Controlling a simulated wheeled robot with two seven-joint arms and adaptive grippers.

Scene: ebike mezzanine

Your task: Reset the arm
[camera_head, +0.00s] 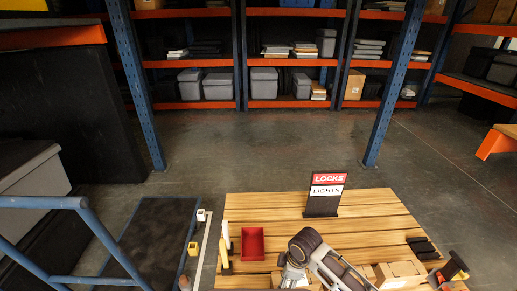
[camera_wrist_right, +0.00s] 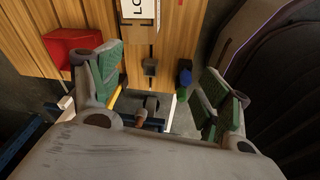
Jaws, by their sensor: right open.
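My right arm (camera_head: 318,252) reaches over the front of the wooden slatted table (camera_head: 270,212) in the head view, its gripper low near the bottom edge. In the right wrist view, my right gripper (camera_wrist_right: 165,85) has its two green-padded fingers spread wide apart, with nothing held between them. My left gripper is not in view.
A red bin (camera_head: 252,243) and an upright LOCKS/LIGHTS sign (camera_head: 325,194) stand on the table. Cardboard boxes (camera_head: 397,274) and black items (camera_head: 422,248) lie right of my arm. Shelving lines the back, beyond open floor (camera_head: 250,150).

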